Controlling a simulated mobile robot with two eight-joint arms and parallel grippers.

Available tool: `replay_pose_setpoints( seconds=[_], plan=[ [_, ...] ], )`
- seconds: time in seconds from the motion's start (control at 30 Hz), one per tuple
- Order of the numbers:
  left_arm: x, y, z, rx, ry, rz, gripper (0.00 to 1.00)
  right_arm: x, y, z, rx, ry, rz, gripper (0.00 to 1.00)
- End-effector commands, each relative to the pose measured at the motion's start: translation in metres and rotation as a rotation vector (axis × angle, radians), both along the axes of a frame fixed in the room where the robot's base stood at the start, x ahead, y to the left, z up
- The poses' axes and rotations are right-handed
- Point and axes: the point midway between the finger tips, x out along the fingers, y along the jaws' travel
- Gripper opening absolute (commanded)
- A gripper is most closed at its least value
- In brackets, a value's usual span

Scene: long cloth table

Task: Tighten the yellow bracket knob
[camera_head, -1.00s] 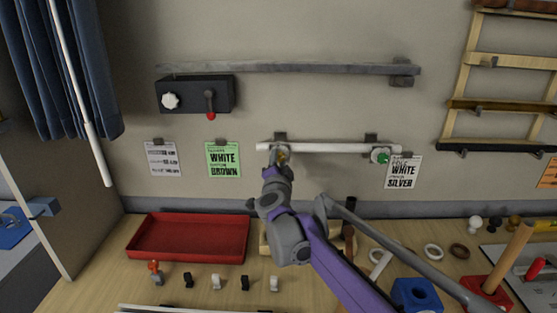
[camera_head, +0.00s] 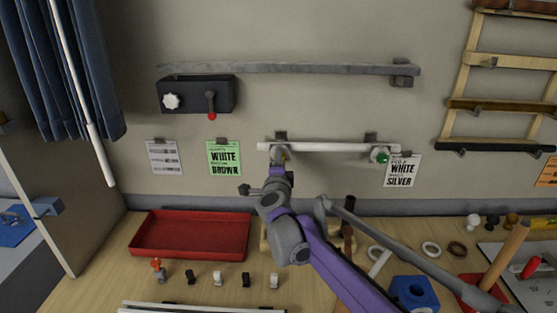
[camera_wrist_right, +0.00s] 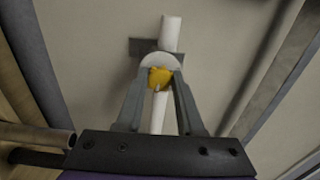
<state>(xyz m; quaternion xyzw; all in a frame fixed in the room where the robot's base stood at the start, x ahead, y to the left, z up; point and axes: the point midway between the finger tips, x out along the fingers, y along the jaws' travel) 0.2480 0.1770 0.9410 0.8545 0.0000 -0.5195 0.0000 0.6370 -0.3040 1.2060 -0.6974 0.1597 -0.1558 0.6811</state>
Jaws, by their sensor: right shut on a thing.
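The yellow bracket knob (camera_wrist_right: 160,78) shows in the right wrist view, in front of a bracket that carries a white rod (camera_wrist_right: 170,35). My right gripper (camera_wrist_right: 159,86) is shut on the knob, with one finger on each side of it. In the head view my right gripper (camera_head: 279,157) is at the left end of the white rod (camera_head: 325,147) on the wall, and it hides the knob there. A green knob (camera_head: 380,156) sits on the bracket at the rod's right end. My left gripper does not show.
A grey rail (camera_head: 300,69) and a dark box (camera_head: 190,95) with a white knob and red-tipped lever are above. Paper cards hang beside the rod. A red tray (camera_head: 190,257), several small clips and a blue block (camera_head: 413,293) are on the table below.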

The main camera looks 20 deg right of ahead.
Motion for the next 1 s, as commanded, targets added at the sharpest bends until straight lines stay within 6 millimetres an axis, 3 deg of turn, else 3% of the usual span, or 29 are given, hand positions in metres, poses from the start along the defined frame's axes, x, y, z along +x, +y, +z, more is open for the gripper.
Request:
replay_pose_setpoints(
  seconds=[0.37, 0.4, 0.53, 0.87, 1.0],
  plan=[
    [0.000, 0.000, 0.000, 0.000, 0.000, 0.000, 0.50, 0.000, 0.000, 0.000, 0.003, -0.001, 0.000, 0.00],
    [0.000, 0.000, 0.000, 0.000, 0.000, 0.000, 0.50, 0.000, 0.000, 0.000, 0.003, -0.001, 0.000, 0.42],
    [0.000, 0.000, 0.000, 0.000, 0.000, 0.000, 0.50, 0.000, 0.000, 0.000, 0.002, -0.001, 0.000, 0.65],
    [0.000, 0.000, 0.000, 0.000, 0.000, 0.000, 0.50, -0.002, 0.001, 0.000, 0.002, -0.001, 0.000, 0.67],
    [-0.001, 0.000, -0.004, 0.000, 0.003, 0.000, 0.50, -0.014, 0.007, -0.001, 0.002, -0.001, 0.001, 0.67]
  ],
)
